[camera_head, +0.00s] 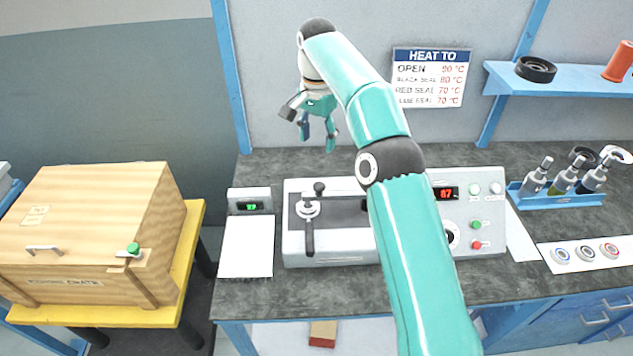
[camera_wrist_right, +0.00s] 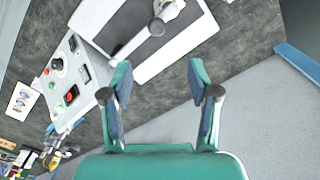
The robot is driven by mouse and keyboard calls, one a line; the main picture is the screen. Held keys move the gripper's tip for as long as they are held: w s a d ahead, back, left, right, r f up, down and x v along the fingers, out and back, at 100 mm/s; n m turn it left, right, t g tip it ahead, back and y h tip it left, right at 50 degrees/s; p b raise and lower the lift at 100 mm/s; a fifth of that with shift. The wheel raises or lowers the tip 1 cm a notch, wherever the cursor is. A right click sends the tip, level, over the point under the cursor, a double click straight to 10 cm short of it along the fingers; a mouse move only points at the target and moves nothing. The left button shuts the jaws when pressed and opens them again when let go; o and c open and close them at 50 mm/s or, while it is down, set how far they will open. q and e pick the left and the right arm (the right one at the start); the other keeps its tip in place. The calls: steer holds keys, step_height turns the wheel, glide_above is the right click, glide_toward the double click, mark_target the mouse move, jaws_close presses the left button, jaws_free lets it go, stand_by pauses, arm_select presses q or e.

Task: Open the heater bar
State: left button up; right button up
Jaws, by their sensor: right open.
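The heater machine (camera_head: 330,248) is a pale grey box on the dark bench, partly hidden behind my right arm. On its left part are a dark lever (camera_head: 309,235) with a round metal pivot and a black knob (camera_head: 319,188). A dark strip runs to the right of them and passes behind my arm. My right gripper (camera_head: 317,137) is open and empty, raised behind the machine near the wall, apart from the lever. My left gripper is not in view.
A small display (camera_head: 250,206) and white sheet (camera_head: 246,247) lie left of the machine. A blue tool rack (camera_head: 560,199) and several round seals on a card (camera_head: 585,266) are at right. A wooden crate (camera_head: 85,230) stands left. A shelf (camera_head: 570,78) and sign (camera_head: 431,77) are behind.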

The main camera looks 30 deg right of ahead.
mark_target(318, 185)
steer(key=f, duration=0.6)
steer(key=f+b, duration=0.1)
steer(key=f, duration=0.6)
steer(key=shift+s+f, duration=0.2)
steer(key=shift+f, duration=0.1)
jaws_close()
